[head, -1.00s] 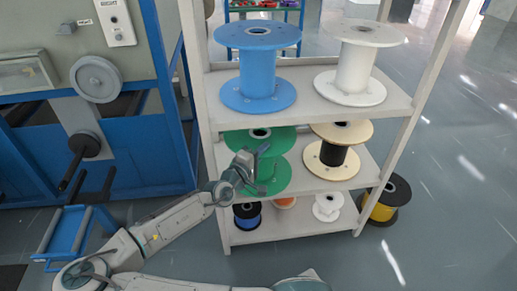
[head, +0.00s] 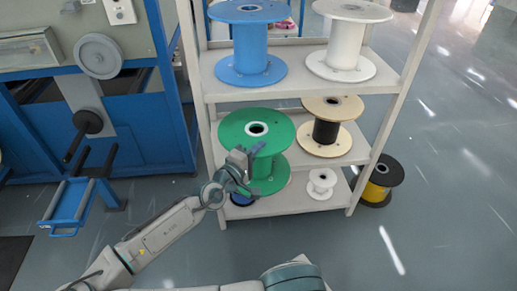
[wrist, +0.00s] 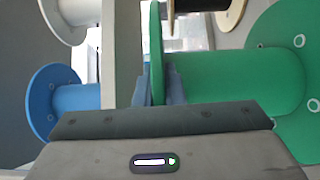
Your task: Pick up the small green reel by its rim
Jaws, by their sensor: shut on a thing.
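The green reel (head: 257,125) is upright, with a wide upper flange, a core and a lower flange. It stands out in front of the middle shelf's front edge and covers part of that edge. My gripper (head: 248,156) is at the near side of its upper flange, shut on the rim. In the wrist view the green reel (wrist: 235,75) lies sideways in the picture, with its flange edge between the two fingers of my gripper (wrist: 157,88). The part of the rim deep between the jaws is hidden.
The white shelf rack (head: 325,192) holds a blue reel (head: 250,45) and a white reel (head: 342,40) on top. A tan reel with black winding (head: 326,130) is close at right. A small white reel (head: 321,182) sits below.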

